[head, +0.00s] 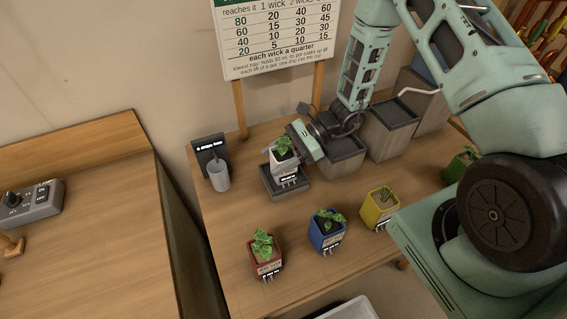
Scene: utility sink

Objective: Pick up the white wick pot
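The white wick pot (283,161) holds a green leafy plant and shows white strips at its lower front. It is at the dark grey square tray (268,183) on the wooden table; I cannot tell whether it rests there or is just above. My gripper (296,152) comes in from the upper right, right against the pot's right side. Its fingers are mostly hidden by the pot and its own body, so I cannot see whether they are closed on the pot.
A red pot (266,265), a blue pot (325,236) and a yellow pot (378,211) stand along the front. A grey cup (219,175) is left, grey bins (389,129) behind right. A sign (277,40) stands behind. Bare table lies left of the red pot.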

